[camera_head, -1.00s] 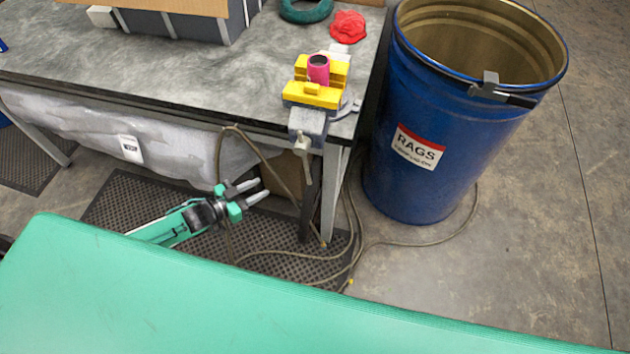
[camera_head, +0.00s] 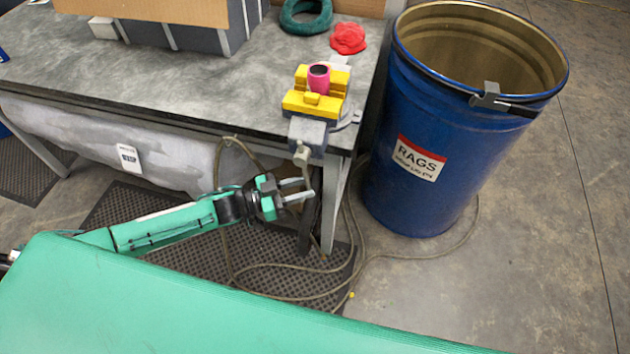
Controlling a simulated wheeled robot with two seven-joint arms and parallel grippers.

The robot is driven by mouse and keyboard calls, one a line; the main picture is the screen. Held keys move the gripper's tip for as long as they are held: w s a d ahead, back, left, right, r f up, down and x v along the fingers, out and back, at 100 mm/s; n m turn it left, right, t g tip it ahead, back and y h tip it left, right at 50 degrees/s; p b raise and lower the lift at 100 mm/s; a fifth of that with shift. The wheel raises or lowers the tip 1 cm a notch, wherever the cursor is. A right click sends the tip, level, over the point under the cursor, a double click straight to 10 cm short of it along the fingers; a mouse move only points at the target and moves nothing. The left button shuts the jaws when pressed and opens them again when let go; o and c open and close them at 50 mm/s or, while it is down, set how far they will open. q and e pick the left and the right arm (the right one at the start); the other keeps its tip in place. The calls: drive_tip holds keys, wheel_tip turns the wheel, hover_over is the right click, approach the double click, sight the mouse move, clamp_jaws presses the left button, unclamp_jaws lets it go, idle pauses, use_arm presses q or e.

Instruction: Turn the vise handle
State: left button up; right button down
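The vise (camera_head: 309,130) sits at the right front corner of the workbench, with yellow jaws (camera_head: 312,104) around a pink cylinder (camera_head: 318,77). Its handle (camera_head: 303,156) is at the front end of the screw, below the bench edge, with a thin bar hanging down. My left gripper (camera_head: 302,190) is just below the screw end, fingers pointing right at the hanging bar. The fingers are apart with a gap between them. The bar's lower part is partly hidden by the fingertips; I cannot tell whether they touch it. My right gripper is not in view.
A blue rags barrel (camera_head: 425,190) stands right of the workbench (camera_head: 190,85). A red cloth (camera_head: 348,38) and a green ring (camera_head: 305,16) lie on the bench. A hose (camera_head: 290,268) lies on the floor mat (camera_head: 195,262) near a table leg.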

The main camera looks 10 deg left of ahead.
use_arm(q)
drive_tip(key=shift+x, duration=1.95)
clamp_jaws()
